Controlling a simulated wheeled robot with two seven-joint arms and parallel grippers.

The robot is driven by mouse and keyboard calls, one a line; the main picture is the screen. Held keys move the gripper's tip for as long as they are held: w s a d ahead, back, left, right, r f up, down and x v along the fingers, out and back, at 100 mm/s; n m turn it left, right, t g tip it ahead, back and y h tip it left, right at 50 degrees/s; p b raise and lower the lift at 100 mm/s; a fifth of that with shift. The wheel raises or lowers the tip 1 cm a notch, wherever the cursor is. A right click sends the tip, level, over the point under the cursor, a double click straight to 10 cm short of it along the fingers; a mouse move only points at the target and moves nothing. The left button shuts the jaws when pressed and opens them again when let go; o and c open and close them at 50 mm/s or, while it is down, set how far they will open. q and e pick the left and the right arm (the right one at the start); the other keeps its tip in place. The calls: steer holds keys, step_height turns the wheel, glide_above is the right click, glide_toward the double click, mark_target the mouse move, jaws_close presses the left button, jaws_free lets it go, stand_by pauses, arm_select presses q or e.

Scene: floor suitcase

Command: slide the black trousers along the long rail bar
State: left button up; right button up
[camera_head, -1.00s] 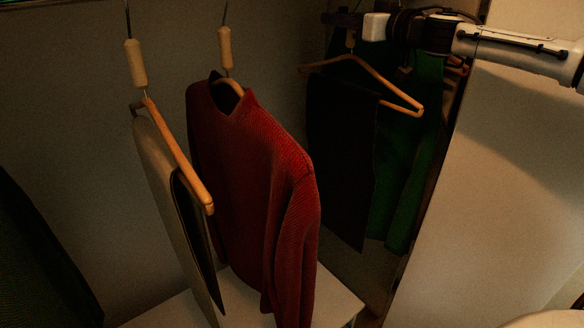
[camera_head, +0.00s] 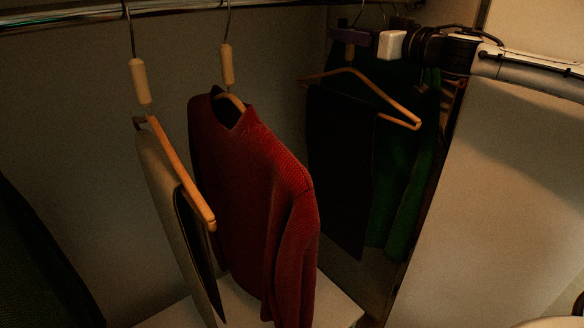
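The black trousers (camera_head: 338,165) hang over a wooden hanger (camera_head: 388,92) at the back right, in front of a dark green garment. My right gripper (camera_head: 350,36) reaches in from the right. Its purple fingers lie across the neck of this hanger, below the rail. I see the fingers side-on, so the gap between them is hidden. The long rail bar (camera_head: 170,13) runs along the top left of the view; its right part is dark. My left gripper is not in view.
A red sweater (camera_head: 250,185) hangs in the middle, left of the trousers. Beige trousers (camera_head: 165,190) on a wooden hanger hang further left. A white shelf surface (camera_head: 335,303) is below. A pale panel (camera_head: 500,190) stands at the right. A dark green garment (camera_head: 405,175) is behind the trousers.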

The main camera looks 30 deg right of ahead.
steer(key=shift+s+a+r+p, duration=0.1)
steer(key=shift+s+p, duration=0.25)
steer(key=shift+s, duration=0.45)
steer(key=shift+s+b, duration=0.25)
steer(key=shift+b, duration=0.05)
steer(key=shift+s+b, duration=0.3)
steer(key=shift+s, duration=0.55)
steer(key=shift+s+d+f+b, duration=0.2)
steer(key=shift+s+f+b, duration=0.05)
steer(key=shift+s+b, duration=0.45)
steer(key=shift+s, duration=0.7)
